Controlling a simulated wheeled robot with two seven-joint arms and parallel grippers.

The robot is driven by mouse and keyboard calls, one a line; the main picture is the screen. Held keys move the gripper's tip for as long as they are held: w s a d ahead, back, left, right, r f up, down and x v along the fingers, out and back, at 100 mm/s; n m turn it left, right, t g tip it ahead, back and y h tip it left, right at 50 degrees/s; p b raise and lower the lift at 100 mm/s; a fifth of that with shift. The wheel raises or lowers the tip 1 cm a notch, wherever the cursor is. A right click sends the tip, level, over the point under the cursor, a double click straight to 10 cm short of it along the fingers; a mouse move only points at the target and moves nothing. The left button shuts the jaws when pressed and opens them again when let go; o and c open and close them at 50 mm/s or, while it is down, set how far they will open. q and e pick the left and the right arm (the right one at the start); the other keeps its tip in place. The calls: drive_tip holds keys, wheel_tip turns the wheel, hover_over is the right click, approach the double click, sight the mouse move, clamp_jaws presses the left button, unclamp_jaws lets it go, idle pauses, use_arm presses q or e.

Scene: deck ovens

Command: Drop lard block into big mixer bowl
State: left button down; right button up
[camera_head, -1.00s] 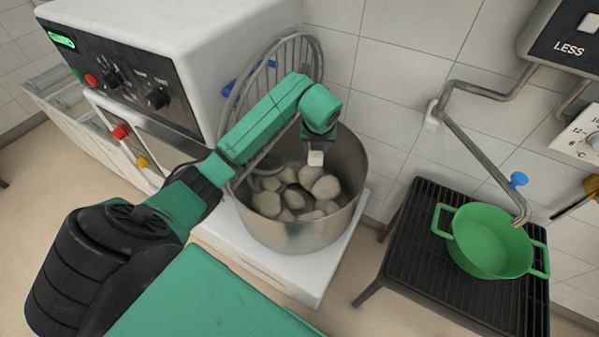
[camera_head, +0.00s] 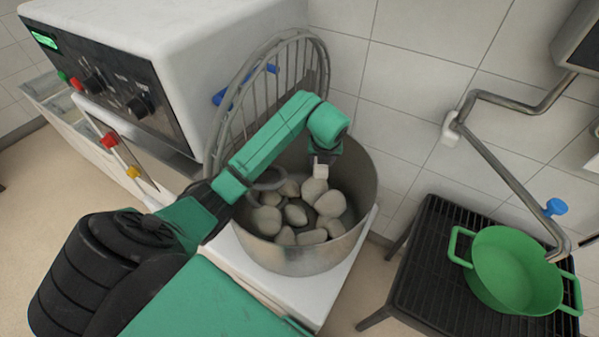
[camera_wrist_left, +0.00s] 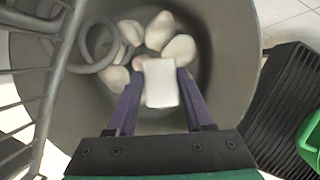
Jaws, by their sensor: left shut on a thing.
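The lard block (camera_head: 321,171) is a small white block. My left gripper (camera_head: 320,160) is shut on it and holds it over the big mixer bowl (camera_head: 300,262). In the left wrist view the lard block (camera_wrist_left: 160,83) sits between the fingertips of the left gripper (camera_wrist_left: 160,90). The bowl is grey metal and holds several pale dough lumps (camera_head: 296,214), which lie below the block. The bowl's wall also shows in the left wrist view (camera_wrist_left: 228,60). My right gripper is not in view.
A wire guard (camera_head: 262,95) stands raised behind the bowl, and a ring-shaped hook (camera_wrist_left: 95,45) hangs inside it at the left. A green pot (camera_head: 515,270) stands on a black grate (camera_head: 425,265) to the right, under a pipe tap (camera_head: 505,180).

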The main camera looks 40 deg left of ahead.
use_arm(q)
drive_tip(key=shift+c, duration=1.4)
unclamp_jaws()
drive_tip(key=shift+r, duration=0.1)
drive_tip(key=shift+o, duration=0.4)
drive_tip(key=shift+s+r, duration=0.1)
drive_tip(key=shift+r, duration=0.25)
drive_tip(key=b+v, duration=0.1)
drive_tip(key=v, duration=0.5)
drive_tip(key=shift+r, duration=0.2)
drive_tip(key=p+v, duration=0.2)
drive_tip(key=v, duration=0.5)
drive_tip(key=shift+s+p, duration=0.15)
drive_tip(key=shift+p, duration=0.15)
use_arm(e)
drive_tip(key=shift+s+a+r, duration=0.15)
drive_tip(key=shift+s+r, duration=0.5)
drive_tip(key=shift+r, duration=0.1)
